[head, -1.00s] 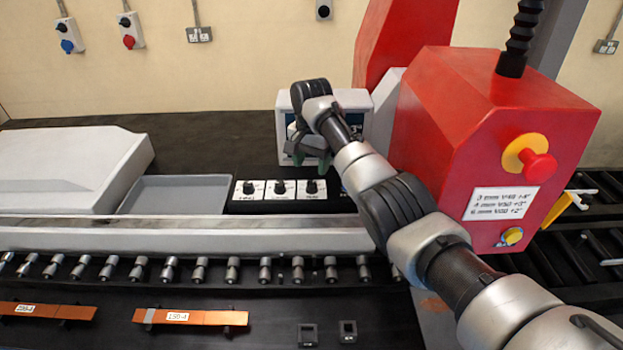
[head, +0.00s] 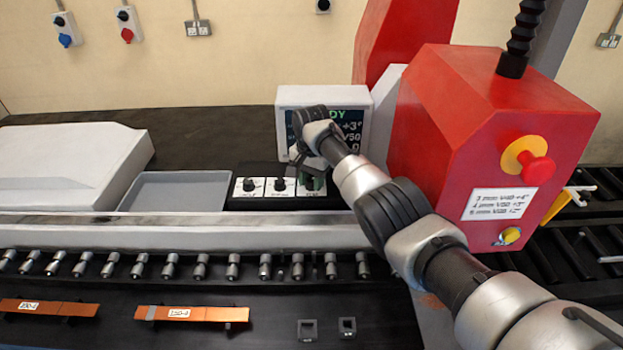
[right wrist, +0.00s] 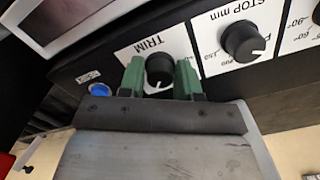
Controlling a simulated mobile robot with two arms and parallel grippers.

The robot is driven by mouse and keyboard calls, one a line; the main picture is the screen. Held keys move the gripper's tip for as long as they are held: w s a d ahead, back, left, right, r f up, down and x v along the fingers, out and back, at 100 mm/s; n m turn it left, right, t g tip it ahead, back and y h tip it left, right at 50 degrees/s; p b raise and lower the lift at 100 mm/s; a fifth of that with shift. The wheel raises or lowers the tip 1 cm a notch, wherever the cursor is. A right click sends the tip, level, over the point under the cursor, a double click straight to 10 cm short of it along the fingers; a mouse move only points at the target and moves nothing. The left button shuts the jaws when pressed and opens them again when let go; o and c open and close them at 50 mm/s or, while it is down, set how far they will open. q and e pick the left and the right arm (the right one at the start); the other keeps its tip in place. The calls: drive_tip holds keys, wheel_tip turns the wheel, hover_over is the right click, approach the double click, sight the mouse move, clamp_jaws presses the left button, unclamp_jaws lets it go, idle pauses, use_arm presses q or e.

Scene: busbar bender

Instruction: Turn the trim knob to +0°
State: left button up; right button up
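The trim knob (right wrist: 159,70) is black, on a white plate marked TRIM in the right wrist view. Its white pointer mark is at the knob's lower edge, between my fingers. My right gripper (right wrist: 160,78) has one green finger on each side of the knob; I cannot tell whether they touch it. In the head view my right gripper (head: 312,184) is over the rightmost knob of the panel (head: 262,204) and mostly hides it. The display (head: 352,96) is partly hidden by my wrist; "DY", "+3°", "V50" and "0" show. My left gripper is not in view.
Two other knobs (head: 282,184) (head: 249,185) stand left of the trim knob. A blue button (right wrist: 99,90) is beside it. A grey tray (head: 178,192) lies left of the panel. The red machine head (head: 480,130) with an emergency stop (head: 538,166) stands to the right.

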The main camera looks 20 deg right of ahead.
drive_tip(key=shift+c, duration=0.9)
drive_tip(key=shift+n, duration=0.3)
drive_tip(key=n+p, duration=0.1)
drive_tip(key=n, duration=0.3)
drive_tip(key=shift+r+n, duration=0.1)
drive_tip(key=shift+n, duration=0.2)
drive_tip(key=n, duration=1.2)
drive_tip(key=shift+w+n, duration=0.1)
drive_tip(key=shift+n, duration=0.3)
drive_tip(key=n, duration=0.6)
